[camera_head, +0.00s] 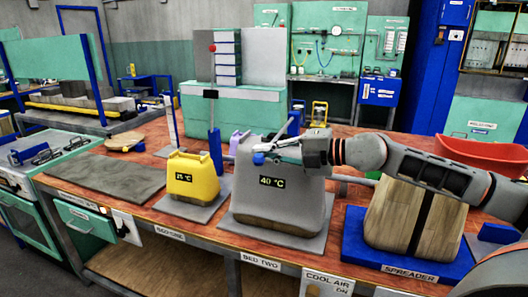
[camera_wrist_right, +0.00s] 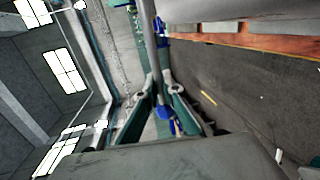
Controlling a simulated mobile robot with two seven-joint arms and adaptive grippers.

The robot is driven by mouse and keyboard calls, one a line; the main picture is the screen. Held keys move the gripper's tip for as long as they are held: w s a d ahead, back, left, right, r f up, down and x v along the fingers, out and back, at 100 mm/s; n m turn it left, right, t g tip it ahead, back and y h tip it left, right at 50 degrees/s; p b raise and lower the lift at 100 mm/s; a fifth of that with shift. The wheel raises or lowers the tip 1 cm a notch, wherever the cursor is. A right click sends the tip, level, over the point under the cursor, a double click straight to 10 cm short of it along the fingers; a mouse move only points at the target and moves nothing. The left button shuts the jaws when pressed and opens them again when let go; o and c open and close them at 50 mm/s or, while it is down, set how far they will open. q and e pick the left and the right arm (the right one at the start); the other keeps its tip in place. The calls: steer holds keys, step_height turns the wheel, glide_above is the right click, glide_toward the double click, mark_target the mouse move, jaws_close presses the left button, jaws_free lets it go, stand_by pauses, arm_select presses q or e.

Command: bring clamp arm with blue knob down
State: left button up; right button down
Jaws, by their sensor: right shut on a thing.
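The clamp arm is a thin grey bar (camera_wrist_right: 150,42) that runs between my right gripper's fingers (camera_wrist_right: 160,85) in the right wrist view. Its blue knob (camera_wrist_right: 165,122) sits close in front of the palm. In the head view the blue knob (camera_head: 258,158) is just left of my right gripper (camera_head: 270,150), which is above the front of the grey press with the 40 °C display (camera_head: 272,182). The right gripper is shut on the clamp arm near the knob. Fingers and wrist hide part of the bar. My left gripper is out of view.
A yellow press (camera_head: 193,178) with a 25 °C display and a blue post (camera_head: 215,150) stand to the left. A wooden block on a blue base (camera_head: 362,262) and a red bowl (camera_head: 485,152) stand to the right. A dark slab (camera_head: 100,182) lies at the left.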

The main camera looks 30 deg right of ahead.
steer(key=shift+f, duration=0.4)
steer(key=c, duration=2.2)
jaws_free()
steer(key=shift+d, duration=0.1)
steer(key=shift+r, duration=0.25)
step_height(320, 180, up, 10)
steer(key=shift+f, duration=0.1)
